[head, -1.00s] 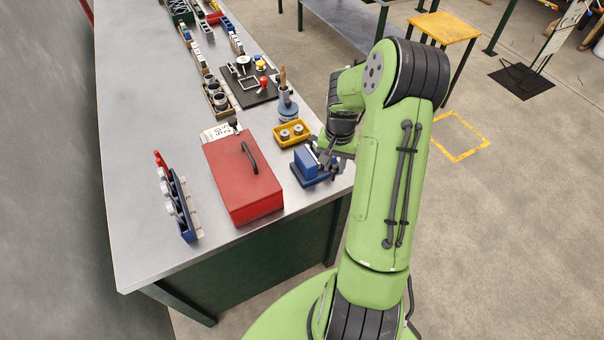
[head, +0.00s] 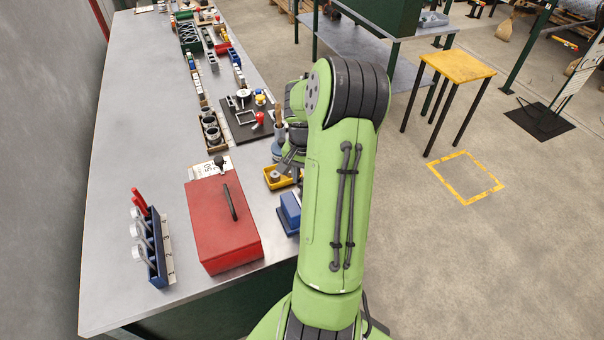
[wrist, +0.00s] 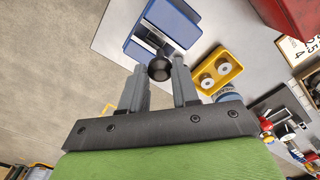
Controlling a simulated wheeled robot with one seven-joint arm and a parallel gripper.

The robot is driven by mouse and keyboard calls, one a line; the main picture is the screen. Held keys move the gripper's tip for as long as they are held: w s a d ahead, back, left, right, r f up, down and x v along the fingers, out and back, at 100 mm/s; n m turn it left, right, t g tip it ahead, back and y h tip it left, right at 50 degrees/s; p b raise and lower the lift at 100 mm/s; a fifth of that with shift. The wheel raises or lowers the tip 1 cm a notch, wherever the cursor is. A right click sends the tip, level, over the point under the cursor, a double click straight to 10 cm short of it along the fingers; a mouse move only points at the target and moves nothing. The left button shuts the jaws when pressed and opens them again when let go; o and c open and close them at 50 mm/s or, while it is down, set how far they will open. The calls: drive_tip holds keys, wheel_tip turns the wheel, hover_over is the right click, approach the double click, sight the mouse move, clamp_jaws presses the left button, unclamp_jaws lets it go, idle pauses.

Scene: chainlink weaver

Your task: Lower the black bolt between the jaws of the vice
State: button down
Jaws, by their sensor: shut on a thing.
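The black bolt (wrist: 159,70) is between the fingertips of my gripper (wrist: 158,82) in the wrist view. Its round dark head faces the camera, and its shank is mostly hidden behind the head. My gripper is shut on it. The blue vice (wrist: 139,52) lies beyond the fingertips, with light grey metal between its blue parts. The bolt overlaps the vice's near edge in this view, and I cannot see contact. In the head view, the vice (head: 289,212) stands at the bench's right edge. My gripper (head: 287,162) shows partly there, farther along the bench, near the yellow tray. The bolt cannot be made out there.
The yellow tray (head: 268,184) with round parts sits just beyond the vice. A red toolbox (head: 222,226) stands left of the vice. A blue rack (head: 156,262) is farther left. A black board (head: 238,132) with parts lies farther back.

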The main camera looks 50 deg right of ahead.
wheel_tip(320, 180, down, 7)
drive_tip(key=b, duration=0.5)
drive_tip(key=c, duration=0.8)
unclamp_jaws()
drive_tip(key=shift+o, duration=0.2)
wheel_tip(320, 180, up, 16)
drive_tip(key=p, duration=0.2)
drive_tip(key=shift+f, duration=0.1)
